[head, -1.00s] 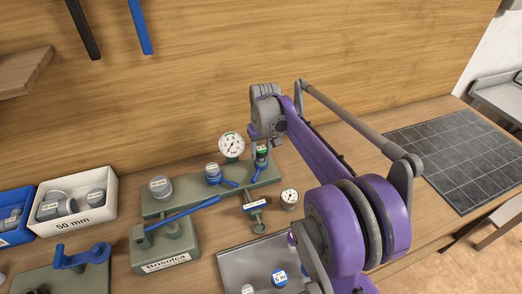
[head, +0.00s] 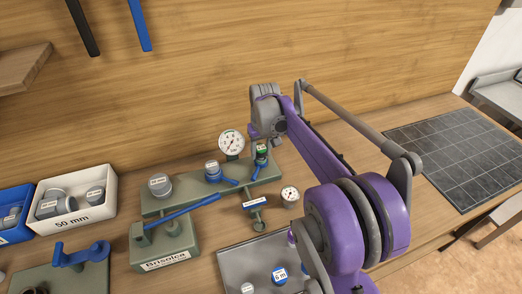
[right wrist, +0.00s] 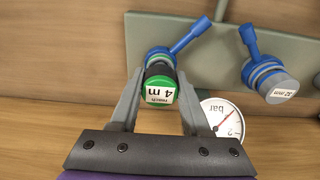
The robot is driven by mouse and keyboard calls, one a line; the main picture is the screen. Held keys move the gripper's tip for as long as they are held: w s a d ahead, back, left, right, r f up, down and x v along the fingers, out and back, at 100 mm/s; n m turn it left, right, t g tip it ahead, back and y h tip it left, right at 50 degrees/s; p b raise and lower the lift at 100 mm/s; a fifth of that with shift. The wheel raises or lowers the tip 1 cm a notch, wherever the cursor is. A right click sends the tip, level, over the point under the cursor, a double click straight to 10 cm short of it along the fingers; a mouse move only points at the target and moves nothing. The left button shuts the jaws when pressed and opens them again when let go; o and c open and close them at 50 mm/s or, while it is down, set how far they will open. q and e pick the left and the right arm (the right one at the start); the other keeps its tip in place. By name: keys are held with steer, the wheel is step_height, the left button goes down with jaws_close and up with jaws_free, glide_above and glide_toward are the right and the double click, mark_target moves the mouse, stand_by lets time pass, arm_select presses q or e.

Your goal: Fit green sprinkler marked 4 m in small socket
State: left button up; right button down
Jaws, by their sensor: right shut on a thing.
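My right gripper (right wrist: 158,106) is shut on the sprinkler, with one finger on each side. The sprinkler is lined up with a socket with a blue lever (right wrist: 185,40) on the green manifold (head: 190,196). I cannot tell whether it is seated in the socket or only against it. My left gripper is not in view.
A second socket with a blue lever holds a grey-capped piece (right wrist: 280,88). A pressure gauge (head: 231,143) stands close to my gripper. A smaller gauge (head: 289,194) and a grey tray (head: 240,266) lie in front. White (head: 75,212) and blue bins stand at the left.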

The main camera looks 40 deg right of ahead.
steer(key=shift+c, duration=1.4)
jaws_free()
steer(key=shift+o, duration=0.2)
steer(key=shift+o, duration=1.2)
steer(key=shift+r+p, duration=2)
steer(key=shift+r, duration=1.55)
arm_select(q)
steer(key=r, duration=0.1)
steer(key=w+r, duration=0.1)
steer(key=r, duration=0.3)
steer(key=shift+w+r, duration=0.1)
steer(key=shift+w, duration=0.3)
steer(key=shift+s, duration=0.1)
arm_select(e)
steer(key=shift+f, duration=0.1)
